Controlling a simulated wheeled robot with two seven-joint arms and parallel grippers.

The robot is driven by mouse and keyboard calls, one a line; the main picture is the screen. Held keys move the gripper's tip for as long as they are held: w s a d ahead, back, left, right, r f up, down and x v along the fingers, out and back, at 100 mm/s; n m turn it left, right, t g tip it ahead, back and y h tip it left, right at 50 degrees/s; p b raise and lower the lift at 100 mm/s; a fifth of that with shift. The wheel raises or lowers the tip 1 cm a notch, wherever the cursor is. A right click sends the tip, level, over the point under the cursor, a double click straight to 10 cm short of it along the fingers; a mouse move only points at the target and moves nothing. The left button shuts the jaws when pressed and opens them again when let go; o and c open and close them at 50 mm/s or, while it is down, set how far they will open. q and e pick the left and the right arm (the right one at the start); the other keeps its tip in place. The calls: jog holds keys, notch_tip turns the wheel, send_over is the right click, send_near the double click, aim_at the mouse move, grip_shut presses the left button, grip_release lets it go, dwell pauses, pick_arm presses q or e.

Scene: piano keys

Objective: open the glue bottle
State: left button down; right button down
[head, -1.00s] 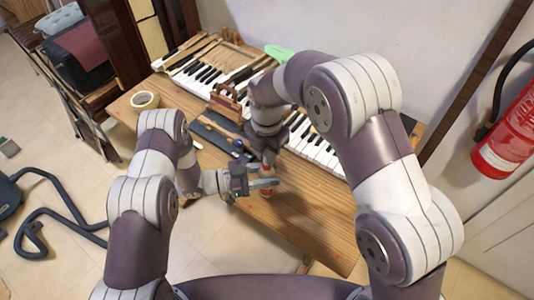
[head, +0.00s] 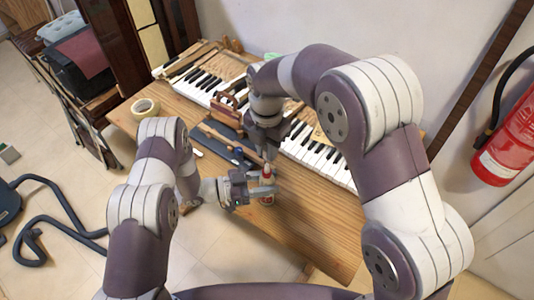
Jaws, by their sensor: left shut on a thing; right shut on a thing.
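The small red and white glue bottle (head: 266,199) is upright over the wooden workbench, near its front edge. My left gripper (head: 262,188) reaches in from the left and is shut on the bottle's body. My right gripper (head: 268,162) points down from above and is shut at the bottle's red top (head: 267,173). The fingers and the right wrist hide much of the bottle. I cannot tell whether the cap is separate from the body, or whether the bottle's base touches the bench.
The wooden bench (head: 310,222) is clear to the right of the bottle. Piano keys (head: 319,155) run along its back. A dark tray with tools (head: 217,142) lies behind the grippers, and a tape roll (head: 145,107) sits at the left. A fire extinguisher (head: 507,140) hangs at right.

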pick_arm(q)
jog(key=c, duration=0.5)
grip_release()
jog(key=shift+f, duration=0.1)
